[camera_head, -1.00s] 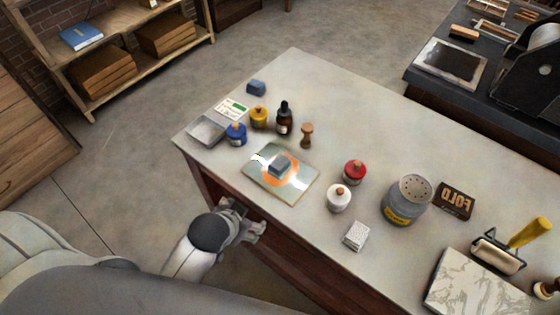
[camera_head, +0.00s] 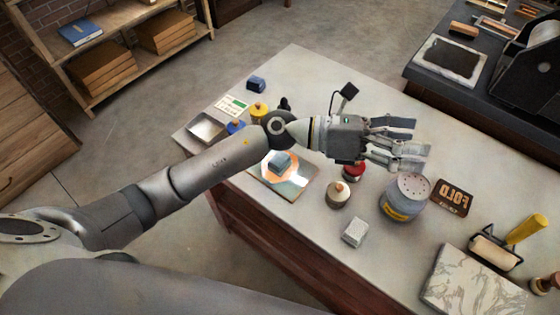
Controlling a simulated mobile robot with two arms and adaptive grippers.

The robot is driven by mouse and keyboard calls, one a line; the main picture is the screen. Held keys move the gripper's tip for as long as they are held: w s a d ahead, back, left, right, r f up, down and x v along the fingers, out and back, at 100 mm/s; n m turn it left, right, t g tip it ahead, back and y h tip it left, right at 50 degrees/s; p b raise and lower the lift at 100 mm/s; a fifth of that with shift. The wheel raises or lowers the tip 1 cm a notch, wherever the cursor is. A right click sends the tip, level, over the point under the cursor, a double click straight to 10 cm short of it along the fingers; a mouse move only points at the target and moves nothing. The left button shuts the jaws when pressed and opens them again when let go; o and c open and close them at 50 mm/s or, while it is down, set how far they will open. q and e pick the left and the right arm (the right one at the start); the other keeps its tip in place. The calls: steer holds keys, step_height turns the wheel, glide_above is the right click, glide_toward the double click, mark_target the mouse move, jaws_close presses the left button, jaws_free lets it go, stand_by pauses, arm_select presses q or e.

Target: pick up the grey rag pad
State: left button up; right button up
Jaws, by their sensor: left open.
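A small light-grey speckled block (camera_head: 355,232), which looks most like the rag pad, lies near the table's front edge. My left gripper (camera_head: 415,146) is open and empty above the table, pointing right. It is behind and to the right of the speckled block in the picture, clear of it. My left forearm hides part of the plate's surroundings. My right gripper is not in view.
A FOLD sign (camera_head: 452,197), a roller (camera_head: 494,250) and a marbled slab (camera_head: 472,280) are at the right. The table's back middle is clear.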

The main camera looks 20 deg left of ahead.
arm_select(q)
step_height(320, 180, down, 8)
steer(key=a+m+g+y, duration=0.2)
steer(key=m+g+y, duration=0.1)
steer(key=m+y, duration=0.3)
steer(key=m+y+p, duration=0.2)
steer(key=m+y, duration=0.2)
steer(key=y, duration=0.9)
glide_above(280, 159)
steer(key=shift+t, duration=0.3)
steer(key=f, duration=1.1)
steer(key=shift+w+a+f, duration=0.1)
steer(key=shift+a+f, duration=0.1)
steer(key=shift+f, duration=1.1)
step_height(280, 159, down, 4)
steer(key=shift+d+r+p, duration=0.15)
steer(key=shift+r+p, duration=0.05)
steer(key=shift+p, duration=0.75)
steer(key=shift+f, duration=0.45)
